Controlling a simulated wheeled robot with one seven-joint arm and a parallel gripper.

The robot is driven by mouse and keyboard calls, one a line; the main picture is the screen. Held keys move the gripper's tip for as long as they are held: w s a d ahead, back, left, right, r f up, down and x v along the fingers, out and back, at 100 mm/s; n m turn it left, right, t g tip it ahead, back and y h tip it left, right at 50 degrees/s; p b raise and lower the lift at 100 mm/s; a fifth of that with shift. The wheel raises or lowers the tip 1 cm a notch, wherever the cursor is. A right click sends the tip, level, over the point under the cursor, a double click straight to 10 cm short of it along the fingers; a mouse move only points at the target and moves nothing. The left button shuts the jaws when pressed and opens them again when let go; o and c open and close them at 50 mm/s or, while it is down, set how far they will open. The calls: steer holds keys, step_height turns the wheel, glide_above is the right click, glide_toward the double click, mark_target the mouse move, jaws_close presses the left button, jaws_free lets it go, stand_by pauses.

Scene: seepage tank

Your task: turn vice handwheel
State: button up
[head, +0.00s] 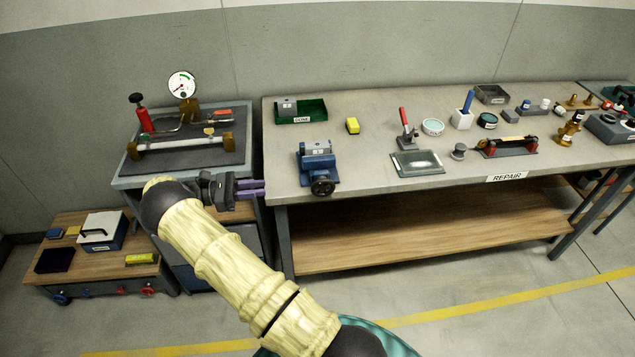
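The blue vice (318,163) stands at the front left edge of the workbench, with a grey block (316,147) at its top. Its dark handwheel (323,187) faces the front and hangs at the bench edge. My gripper (264,188) is left of the handwheel, apart from it, with its purple fingers pointing right. The two fingers show a narrow gap between them and hold nothing. No part of the handwheel is hidden by my arm.
A cart (125,178) with a gauge rig stands left, behind my arm. The bench's lower shelf (400,240) is clear.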

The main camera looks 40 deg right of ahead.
mark_target(315, 182)
steer(key=p+x, duration=0.4)
steer(key=x, duration=1.3)
steer(key=shift+s+d+p, duration=0.1)
steer(key=shift+s+p, duration=0.1)
steer(key=shift+p, duration=0.1)
jaws_close()
